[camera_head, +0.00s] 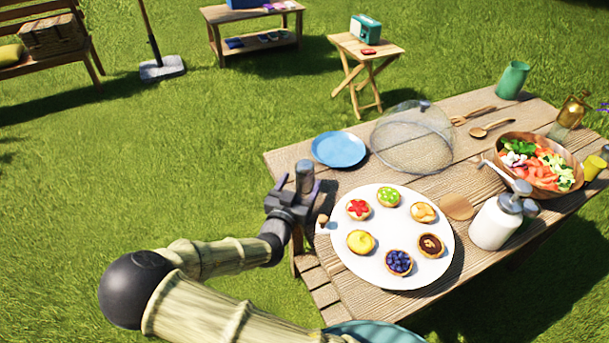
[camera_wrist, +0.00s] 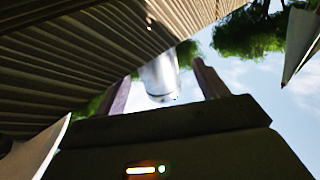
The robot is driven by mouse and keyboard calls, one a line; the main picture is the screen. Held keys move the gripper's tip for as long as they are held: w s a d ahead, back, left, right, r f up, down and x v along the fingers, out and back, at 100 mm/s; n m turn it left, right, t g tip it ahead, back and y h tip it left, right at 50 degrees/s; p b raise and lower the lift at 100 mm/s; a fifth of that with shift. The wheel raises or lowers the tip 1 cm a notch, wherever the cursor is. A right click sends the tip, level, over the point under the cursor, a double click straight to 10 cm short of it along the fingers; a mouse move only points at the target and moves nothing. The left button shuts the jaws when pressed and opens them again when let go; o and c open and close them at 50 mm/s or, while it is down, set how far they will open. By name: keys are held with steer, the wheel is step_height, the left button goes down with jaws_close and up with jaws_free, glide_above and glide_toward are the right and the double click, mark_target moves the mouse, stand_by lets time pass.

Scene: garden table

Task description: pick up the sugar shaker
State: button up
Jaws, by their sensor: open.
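A grey metallic cylinder, which looks like the sugar shaker (camera_head: 305,174), stands upright near the left edge of the wooden table. In the wrist view, which appears upside down, a silvery shaker (camera_wrist: 160,77) shows between the two fingers. My gripper (camera_head: 299,190) is open, its dark fingers on either side of the shaker in the head view. The gripper also shows in the wrist view (camera_wrist: 164,86). I cannot tell whether either finger touches the shaker. Its lower part is hidden by the gripper in the head view.
A white plate of tarts (camera_head: 392,235) lies just right of my gripper. A blue plate (camera_head: 339,149) and a mesh dome (camera_head: 412,138) are behind. A white jar with metal top (camera_head: 494,222) and a salad bowl (camera_head: 541,190) stand further right. Grass lies left of the table.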

steer(key=shift+w, duration=0.1)
steer(key=x, duration=0.5)
steer(key=shift+d+p, duration=0.2)
steer(key=shift+p, duration=0.1)
steer(key=shift+c, duration=0.4)
steer(key=c, duration=1.1)
